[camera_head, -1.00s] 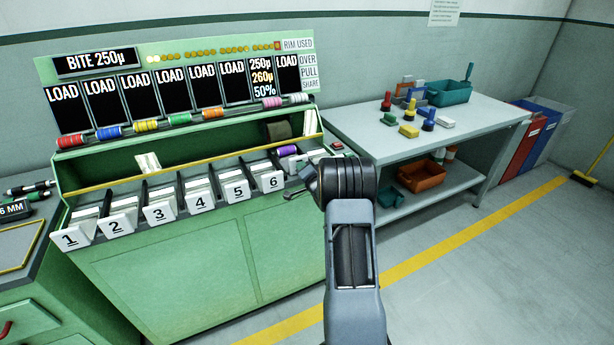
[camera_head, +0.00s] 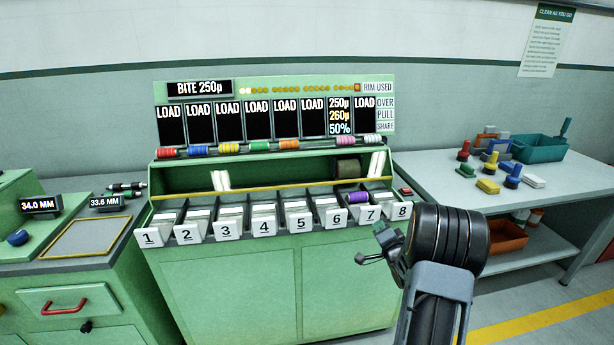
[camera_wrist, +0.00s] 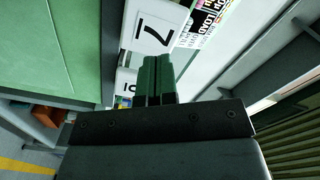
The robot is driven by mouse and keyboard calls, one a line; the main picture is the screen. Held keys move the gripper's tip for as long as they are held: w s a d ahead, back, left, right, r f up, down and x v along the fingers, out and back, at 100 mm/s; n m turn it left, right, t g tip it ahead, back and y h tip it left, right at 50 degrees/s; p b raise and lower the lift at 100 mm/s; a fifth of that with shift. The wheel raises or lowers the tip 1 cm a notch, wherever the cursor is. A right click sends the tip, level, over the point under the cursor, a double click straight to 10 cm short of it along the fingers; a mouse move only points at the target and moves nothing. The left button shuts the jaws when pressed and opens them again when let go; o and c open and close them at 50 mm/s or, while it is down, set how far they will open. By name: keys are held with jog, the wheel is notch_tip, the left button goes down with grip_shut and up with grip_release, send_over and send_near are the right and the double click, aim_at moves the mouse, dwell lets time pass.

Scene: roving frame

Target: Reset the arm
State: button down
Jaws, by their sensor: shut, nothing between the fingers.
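My gripper (camera_head: 379,242) is at the lower right of the head view, in front of the numbered slots near labels 7 and 8. In the wrist view its two green fingers (camera_wrist: 154,80) are together, with nothing between them. My dark wrist and arm hide part of the green machine's right front. The green machine (camera_head: 225,280) has a row of slots labelled 1 to 8 holding white cards. The label 7 (camera_wrist: 154,30) shows beyond my fingertips in the wrist view. A purple roll (camera_head: 356,198) lies behind slots 6 and 7.
A grey table (camera_head: 440,185) at the right holds colored stamps and a teal bin (camera_head: 538,148). An orange bin (camera_head: 507,238) sits on its lower shelf. A green cabinet (camera_head: 110,280) with gauges reading 34.0 and 33.6 stands at the left. Floor with a yellow line (camera_head: 540,318) is clear at lower right.

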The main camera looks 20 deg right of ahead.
jog(key=s+d+f+n+g+h, duration=0.2)
jog(key=s+f+g, duration=0.2)
jog(key=f+g, duration=0.3)
jog(key=s+a+f+n+g, duration=0.1)
jog(key=s+a+n+g, duration=0.15)
jog(key=s+g, duration=0.2)
jog(key=s+a+r+n+g+y, duration=0.1)
jog(key=s+a+r+n, duration=0.2)
jog(key=s+a+r, duration=0.2)
jog(key=s+a+r+n+y+p, duration=0.1)
jog(key=s+a+r, duration=0.4)
jog(key=a, duration=0.7)
jog(key=s+a+r+n+g+y+p, duration=0.1)
jog(key=s+a+r+n+y, duration=0.1)
jog(key=s+a+r+n, duration=0.3)
jog(key=a+r, duration=0.2)
jog(key=a, duration=0.2)
jog(key=shift+s+a+g+y, duration=0.2)
jog(key=shift+s+g+y, duration=0.05)
jog(key=shift+g+y, duration=0.1)
jog(key=shift+d, duration=0.1)
dwell(0.3)
